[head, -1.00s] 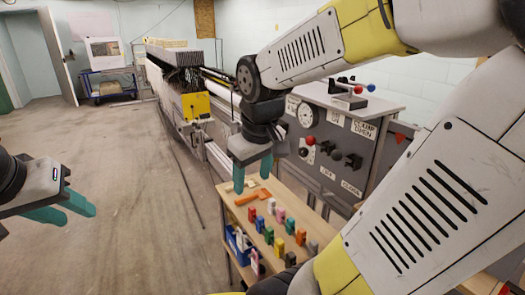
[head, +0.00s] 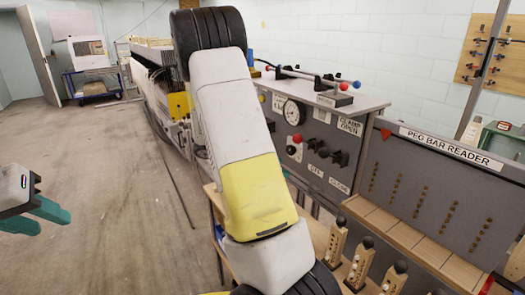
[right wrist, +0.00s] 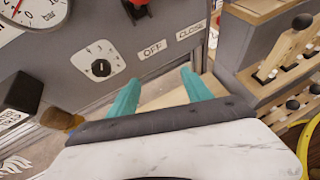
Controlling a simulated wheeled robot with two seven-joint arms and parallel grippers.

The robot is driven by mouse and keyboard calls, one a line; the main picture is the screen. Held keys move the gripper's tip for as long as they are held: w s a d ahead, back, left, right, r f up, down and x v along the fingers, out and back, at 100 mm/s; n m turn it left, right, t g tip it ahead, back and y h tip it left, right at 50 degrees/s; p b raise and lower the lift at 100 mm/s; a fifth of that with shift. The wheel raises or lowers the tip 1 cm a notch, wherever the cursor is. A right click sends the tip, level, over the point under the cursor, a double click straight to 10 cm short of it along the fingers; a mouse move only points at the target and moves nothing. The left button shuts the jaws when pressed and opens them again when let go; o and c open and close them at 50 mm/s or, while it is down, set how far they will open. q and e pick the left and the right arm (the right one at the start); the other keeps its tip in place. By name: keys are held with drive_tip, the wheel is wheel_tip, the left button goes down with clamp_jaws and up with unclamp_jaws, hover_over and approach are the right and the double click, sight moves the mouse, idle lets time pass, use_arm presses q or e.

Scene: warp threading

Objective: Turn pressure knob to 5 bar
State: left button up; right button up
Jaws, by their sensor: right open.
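The pressure knob (right wrist: 101,68) is a small black knob on a white scale plate on the grey panel, left of my right gripper in the right wrist view. It also shows in the head view (head: 291,150), below a red ball. My left gripper (head: 54,221) is open and empty at the far left.
OFF (right wrist: 152,49) and CLOSE (right wrist: 190,32) labels sit right of the knob. A black block-shaped handle (right wrist: 20,93) juts out at the left. A peg bar reader (head: 440,190) with wooden peg bars (head: 337,241) stands at the right. Open floor lies at the left.

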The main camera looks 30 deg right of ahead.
sight(289, 151)
drive_tip(key=w+d+f+n+t+h, duration=0.2)
drive_tip(key=w+d+n+t+h, duration=0.15)
drive_tip(key=w+n+h, duration=0.4)
drive_tip(key=shift+n+y, duration=0.35)
drive_tip(key=shift+y, duration=0.4)
drive_tip(key=w+d, duration=0.1)
drive_tip(key=d, duration=0.3)
drive_tip(key=w+d, duration=0.1)
drive_tip(key=d, duration=0.2)
drive_tip(key=shift+w+f, duration=0.15)
drive_tip(key=shift+w, duration=0.15)
drive_tip(key=shift+c, duration=0.5)
clamp_jaws()
